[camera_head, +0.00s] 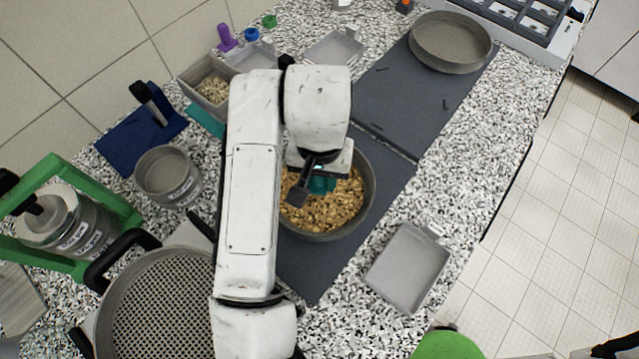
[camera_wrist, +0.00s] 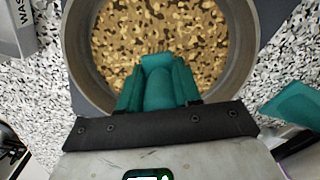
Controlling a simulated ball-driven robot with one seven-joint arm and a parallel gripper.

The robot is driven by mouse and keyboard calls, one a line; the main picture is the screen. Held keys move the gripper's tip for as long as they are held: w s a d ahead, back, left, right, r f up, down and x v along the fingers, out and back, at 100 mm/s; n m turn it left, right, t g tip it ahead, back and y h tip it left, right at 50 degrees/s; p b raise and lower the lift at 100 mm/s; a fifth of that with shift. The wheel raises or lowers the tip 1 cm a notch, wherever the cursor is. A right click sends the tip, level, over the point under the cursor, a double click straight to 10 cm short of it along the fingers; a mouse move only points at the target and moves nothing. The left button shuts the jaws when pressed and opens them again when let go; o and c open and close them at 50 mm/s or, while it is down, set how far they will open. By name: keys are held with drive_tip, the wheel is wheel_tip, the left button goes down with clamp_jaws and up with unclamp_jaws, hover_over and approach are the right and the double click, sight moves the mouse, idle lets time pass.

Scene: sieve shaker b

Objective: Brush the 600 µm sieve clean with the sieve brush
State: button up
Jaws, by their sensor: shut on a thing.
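My gripper (camera_head: 322,182) is over a round grey metal sieve or pan (camera_head: 368,187) filled with tan granules. In the wrist view its teal fingers (camera_wrist: 158,88) are shut on a teal piece (camera_wrist: 157,64), which I cannot clearly identify as the sieve brush. The wrist view shows the pan's wall (camera_wrist: 240,50) around and beyond the fingers. I cannot tell whether the held piece touches the granules. No 600 µm label is readable on this vessel. A smaller round sieve (camera_head: 167,175) stands at left, with a stack of labelled sieves (camera_head: 78,225) in a green frame.
A large coarse-mesh sieve (camera_head: 160,310) is at front left. An empty grey tray (camera_head: 407,267) lies right of the pan. A round empty pan (camera_head: 450,42) sits on the far dark mat (camera_head: 410,105). A blue sheet (camera_head: 130,140) carries a black-handled item (camera_head: 150,100).

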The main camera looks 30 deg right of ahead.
drive_tip(key=shift+w+d+f+p, duration=0.1)
drive_tip(key=shift+w+d+p, duration=0.2)
drive_tip(key=shift+d, duration=0.6)
drive_tip(key=shift+w+d+p, duration=0.15)
drive_tip(key=shift+d+p, duration=0.1)
drive_tip(key=shift+d, duration=0.65)
wheel_tip(320, 180, up, 9)
drive_tip(key=p, duration=0.7)
